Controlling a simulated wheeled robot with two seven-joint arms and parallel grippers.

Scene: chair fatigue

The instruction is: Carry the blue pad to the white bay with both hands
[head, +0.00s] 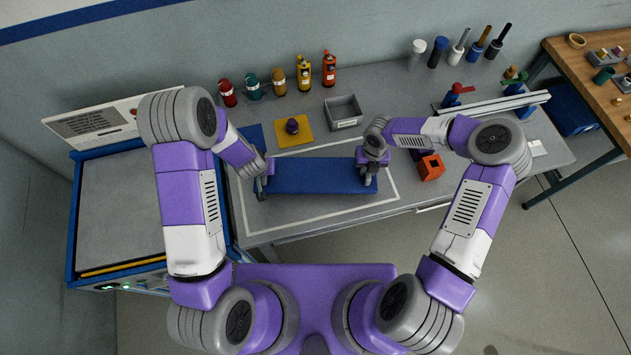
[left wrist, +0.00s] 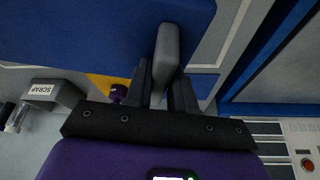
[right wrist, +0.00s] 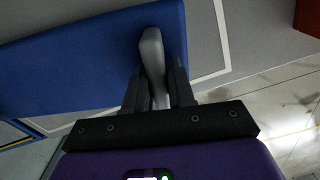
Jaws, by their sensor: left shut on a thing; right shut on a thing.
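The blue pad (head: 315,177) lies crosswise within the white-outlined bay (right wrist: 223,38) on the grey bench. The pad has a grey handle at each end. My left gripper (head: 262,183) is shut on the left handle (left wrist: 167,48); the pad (left wrist: 85,30) extends to the left in the left wrist view. My right gripper (head: 370,174) is shut on the right handle (right wrist: 152,52), with the pad (right wrist: 75,62) extending left in the right wrist view. The pad looks level. I cannot tell whether it touches the bench or hangs just above it.
A yellow mat (head: 283,137) with a purple knob and a grey scrap bin (head: 343,112) lie behind the pad. An orange box (head: 431,167) is just right of my right gripper. Several bottles line the back. A blue-framed machine (head: 118,205) stands at left.

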